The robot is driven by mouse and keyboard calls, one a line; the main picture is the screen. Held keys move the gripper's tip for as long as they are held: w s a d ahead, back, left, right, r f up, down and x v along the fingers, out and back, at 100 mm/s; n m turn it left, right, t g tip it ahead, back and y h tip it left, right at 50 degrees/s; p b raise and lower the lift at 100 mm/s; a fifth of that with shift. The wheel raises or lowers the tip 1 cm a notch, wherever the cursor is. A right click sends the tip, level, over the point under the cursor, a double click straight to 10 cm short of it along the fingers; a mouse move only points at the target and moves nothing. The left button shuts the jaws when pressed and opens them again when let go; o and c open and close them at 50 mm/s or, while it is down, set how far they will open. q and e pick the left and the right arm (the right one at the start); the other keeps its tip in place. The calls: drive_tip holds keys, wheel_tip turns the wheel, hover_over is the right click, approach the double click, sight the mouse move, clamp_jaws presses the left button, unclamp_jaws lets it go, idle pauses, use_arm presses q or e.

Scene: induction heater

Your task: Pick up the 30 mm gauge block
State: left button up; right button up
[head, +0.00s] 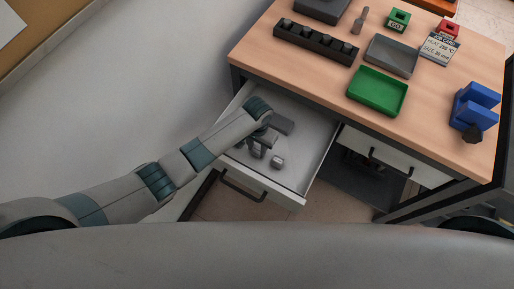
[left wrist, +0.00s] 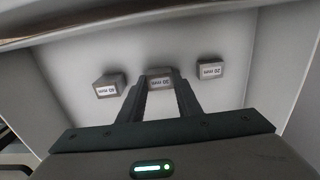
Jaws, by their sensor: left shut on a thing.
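My left gripper (head: 258,149) reaches into the open drawer. In the left wrist view its fingers (left wrist: 160,84) are closed on the sides of the middle grey block, the 30 mm gauge block (left wrist: 160,80), whose label is upside down between the tips. I cannot tell whether it is clear of the drawer floor. The block labelled 40 mm (left wrist: 109,86) lies to its left and the block labelled 20 mm (left wrist: 210,69) to its right, both apart from the fingers. In the head view the gripper mostly hides the 30 mm block. My right gripper is not in view.
The open drawer (head: 312,160) has low walls around the blocks and a dark handle at the front. The wooden bench top (head: 262,62) above carries a dark block holder (head: 315,43), a grey tray (head: 391,56), a green tray (head: 377,92) and a blue fixture (head: 475,108).

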sight(257, 149)
use_arm(q)
drive_tip(key=shift+r, duration=0.4)
wheel_tip(257, 149, up, 2)
drive_tip(key=shift+r+b, duration=0.15)
drive_tip(key=shift+b, duration=0.15)
drive_tip(key=s+d+r+b, duration=0.2)
drive_tip(key=s+d+r, duration=0.4)
drive_tip(key=d, duration=0.4)
drive_tip(key=shift+r+b, duration=0.3)
drive_tip(key=shift+r, duration=0.4)
